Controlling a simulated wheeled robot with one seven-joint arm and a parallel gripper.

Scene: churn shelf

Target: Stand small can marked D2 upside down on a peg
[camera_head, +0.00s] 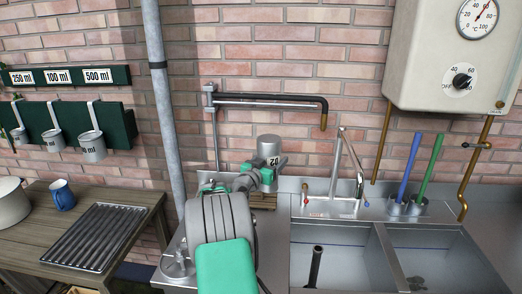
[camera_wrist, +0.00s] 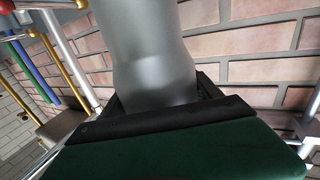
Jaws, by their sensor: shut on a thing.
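The small grey metal can (camera_head: 268,146) is above the sink counter in the head view; its dark mark, which looks like D2 turned over, is near its lower part. The can appears upside down and roughly upright in line. My gripper (camera_head: 268,174) is shut on it near its lower end. In the wrist view the can (camera_wrist: 150,60) rises between the dark jaws. A wooden block (camera_head: 263,201) sits on the counter just below and behind the gripper. Any peg there is hidden, and I cannot tell whether the can touches one.
A faucet (camera_head: 345,165) and a double sink (camera_head: 335,255) lie right of the can. A black swing pipe (camera_head: 270,99) runs along the wall above it. A grey vertical pipe (camera_head: 163,100) stands left. Measuring cups (camera_head: 91,145) hang on the left wall.

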